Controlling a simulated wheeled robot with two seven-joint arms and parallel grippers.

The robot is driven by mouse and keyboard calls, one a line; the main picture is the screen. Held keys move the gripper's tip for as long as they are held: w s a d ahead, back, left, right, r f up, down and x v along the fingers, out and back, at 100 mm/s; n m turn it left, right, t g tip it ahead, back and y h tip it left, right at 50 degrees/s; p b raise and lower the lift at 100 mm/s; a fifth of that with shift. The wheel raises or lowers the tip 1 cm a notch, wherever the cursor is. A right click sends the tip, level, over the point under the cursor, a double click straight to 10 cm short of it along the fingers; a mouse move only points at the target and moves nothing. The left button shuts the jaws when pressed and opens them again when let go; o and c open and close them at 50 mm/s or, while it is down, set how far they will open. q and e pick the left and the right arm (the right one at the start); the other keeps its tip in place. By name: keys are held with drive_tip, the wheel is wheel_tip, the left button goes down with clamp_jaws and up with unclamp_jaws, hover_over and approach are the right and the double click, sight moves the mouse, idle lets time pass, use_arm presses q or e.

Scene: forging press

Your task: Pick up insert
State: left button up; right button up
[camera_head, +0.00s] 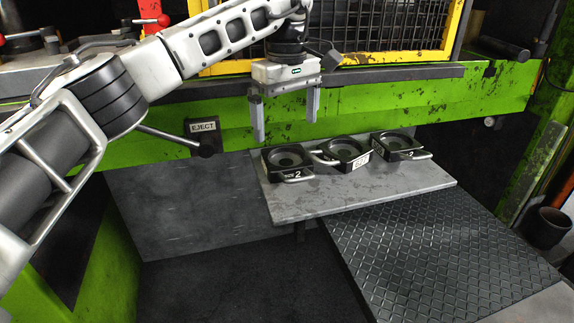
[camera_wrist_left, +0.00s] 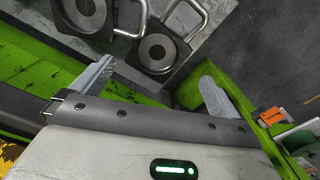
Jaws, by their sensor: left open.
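Three dark square inserts with round recessed discs and metal loop handles sit in a row on a grey shelf (camera_head: 330,199): a left insert (camera_head: 288,158), a middle insert (camera_head: 347,151) and a right insert (camera_head: 397,143). The left and right ones show a "2" mark; the middle one has a white label. My left gripper (camera_head: 285,129) is open and empty, above the left insert and apart from it. In the left wrist view, one insert (camera_wrist_left: 157,52) lies beyond the open fingers (camera_wrist_left: 156,74), with another (camera_wrist_left: 87,12) partly cut off at the top. My right gripper is not in view.
The green press beam (camera_head: 430,107) runs behind the shelf, with a yellow mesh guard (camera_head: 380,35) above. An EJECT lever knob (camera_head: 206,148) sticks out left of the gripper. A dark tread plate (camera_head: 440,255) lies in front right. A dark cup (camera_head: 548,228) stands far right.

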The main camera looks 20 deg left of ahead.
sight(287, 162)
use_arm(q)
drive_tip(key=f, duration=0.8)
drive_tip(key=shift+w+a+f+p, duration=0.1)
drive_tip(key=shift+w+f+p, duration=0.15)
drive_tip(key=shift+p, duration=0.15)
drive_tip(key=c, duration=1.8)
drive_tip(key=shift+r, duration=0.25)
drive_tip(key=shift+b, duration=0.35)
